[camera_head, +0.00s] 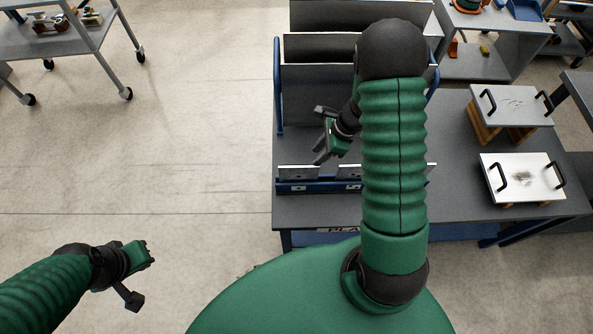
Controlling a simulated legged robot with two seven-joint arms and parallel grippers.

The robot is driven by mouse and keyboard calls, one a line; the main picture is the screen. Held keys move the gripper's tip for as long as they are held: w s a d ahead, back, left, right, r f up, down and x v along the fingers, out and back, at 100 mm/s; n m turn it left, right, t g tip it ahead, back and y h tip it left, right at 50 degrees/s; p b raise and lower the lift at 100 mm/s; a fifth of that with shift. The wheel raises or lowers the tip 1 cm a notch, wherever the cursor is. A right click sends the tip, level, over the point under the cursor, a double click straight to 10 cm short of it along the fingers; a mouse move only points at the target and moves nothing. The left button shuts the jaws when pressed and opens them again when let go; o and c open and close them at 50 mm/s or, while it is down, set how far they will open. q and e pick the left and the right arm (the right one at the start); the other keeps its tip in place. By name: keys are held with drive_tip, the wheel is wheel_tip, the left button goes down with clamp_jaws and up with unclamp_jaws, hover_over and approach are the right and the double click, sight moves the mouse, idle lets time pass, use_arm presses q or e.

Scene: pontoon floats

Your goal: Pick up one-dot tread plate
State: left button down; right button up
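Two flat plates with black handles rest on wooden blocks at the right of the grey table. The rear plate (513,104) is grey with faint marks. The front plate (535,187) is white with a dark speckled patch. I cannot make out a one-dot mark on either. Upright dark panels (318,88) stand in a blue-framed rack left of them, partly hidden by my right arm. My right gripper (320,134) is open and empty over the rack's front part, apart from both handled plates. My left gripper (143,277) is open and empty over bare floor at lower left.
The grey table (460,212) has some bare top around the two plates. A low blue strip with light tabs (298,172) runs along the rack's front. A wheeled cart (75,45) stands at upper left, and a grey shelf (478,62) at upper right.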

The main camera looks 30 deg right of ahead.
sight(298, 175)
drive_tip(key=x, duration=0.7)
drive_tip(key=shift+s+a+f, duration=0.1)
drive_tip(key=shift+a+f, duration=0.1)
drive_tip(key=shift+a, duration=0.3)
drive_tip(key=shift+f, duration=0.35)
drive_tip(key=x, duration=0.4)
drive_tip(key=shift+a, duration=0.35)
drive_tip(key=shift+a+f, duration=0.25)
drive_tip(key=shift+a, duration=0.2)
drive_tip(key=shift+r, duration=0.1)
drive_tip(key=c, duration=0.4)
drive_tip(key=shift+d, duration=0.35)
clamp_jaws()
use_arm(q)
drive_tip(key=shift+s+d+r, duration=0.1)
drive_tip(key=shift+s+d, duration=0.05)
drive_tip(key=shift+s, duration=0.05)
